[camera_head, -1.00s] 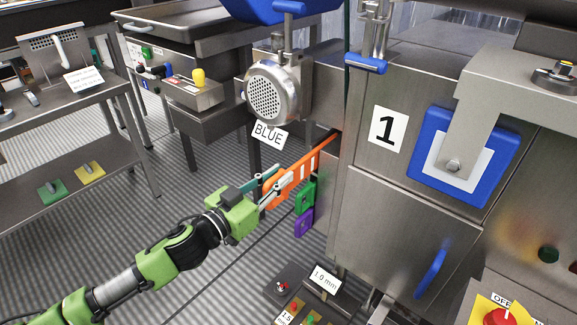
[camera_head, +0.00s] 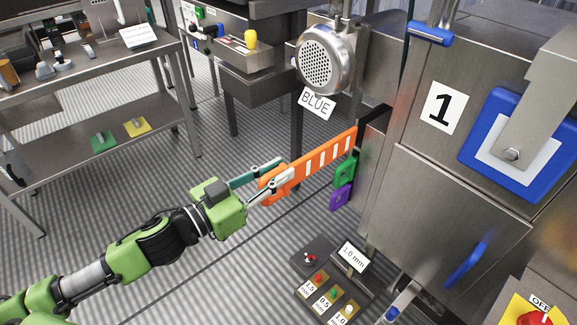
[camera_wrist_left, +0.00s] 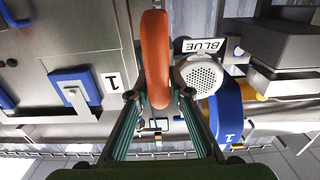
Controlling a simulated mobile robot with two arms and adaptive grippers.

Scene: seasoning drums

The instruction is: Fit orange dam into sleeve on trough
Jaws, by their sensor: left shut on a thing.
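An orange dam (camera_head: 322,155) with several pale slots is a long flat plate in the head view. My left gripper (camera_head: 284,171) is shut on its near, left end. The dam points up and right; its far end lies close to a black slot (camera_head: 374,122) on the steel machine, and I cannot tell whether they touch. In the left wrist view the dam (camera_wrist_left: 155,50) stands edge-on between the fingers of my left gripper (camera_wrist_left: 158,95). I cannot clearly make out the sleeve or the trough. My right gripper is not in view.
Green (camera_head: 344,171) and purple (camera_head: 341,196) plates hang just below the dam's far end. A round perforated motor cover (camera_head: 318,62) and a BLUE sign (camera_head: 316,103) are above. A low control box (camera_head: 332,285) stands below. A steel shelf table (camera_head: 85,125) is at left.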

